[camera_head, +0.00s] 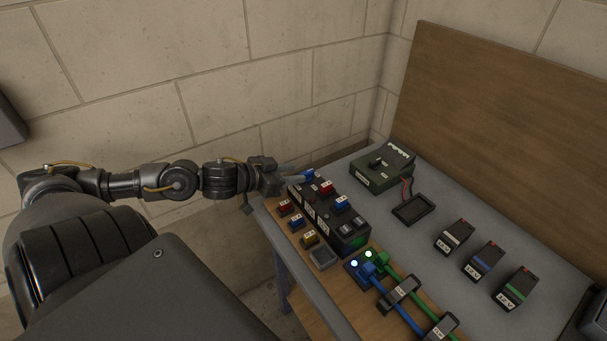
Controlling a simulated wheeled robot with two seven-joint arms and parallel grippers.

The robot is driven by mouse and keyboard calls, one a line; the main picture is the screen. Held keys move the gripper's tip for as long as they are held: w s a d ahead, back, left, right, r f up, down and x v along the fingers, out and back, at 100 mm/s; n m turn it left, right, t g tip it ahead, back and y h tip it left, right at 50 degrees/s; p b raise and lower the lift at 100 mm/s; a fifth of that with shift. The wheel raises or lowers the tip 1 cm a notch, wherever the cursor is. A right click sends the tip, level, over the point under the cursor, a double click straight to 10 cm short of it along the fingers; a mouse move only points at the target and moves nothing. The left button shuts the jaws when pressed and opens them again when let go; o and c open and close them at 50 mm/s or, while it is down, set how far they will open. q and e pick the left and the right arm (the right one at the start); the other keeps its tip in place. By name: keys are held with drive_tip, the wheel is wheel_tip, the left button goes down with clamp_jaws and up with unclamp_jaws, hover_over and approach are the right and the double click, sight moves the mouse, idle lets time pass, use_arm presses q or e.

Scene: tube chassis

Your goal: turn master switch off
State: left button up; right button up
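A dark green box (383,170) with a black raised part on its top stands at the back of the grey table by the wall; it may be the master switch, but its labels are too small to read. My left gripper (290,178) reaches in from the left at the far left end of a black module row (328,215). Its tip is close to a blue block (308,175); whether they touch is not clear. The finger gap is too small to make out. My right gripper is out of view.
Blue and green cables (398,279) run toward the front from lit connectors (361,263). A black tray (413,208) and three dark modules (484,259) lie right. A brown board (500,100) stands behind.

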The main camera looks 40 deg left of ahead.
sight(305, 173)
use_arm(q)
drive_tip(key=shift+x, duration=2.25)
clamp_jaws()
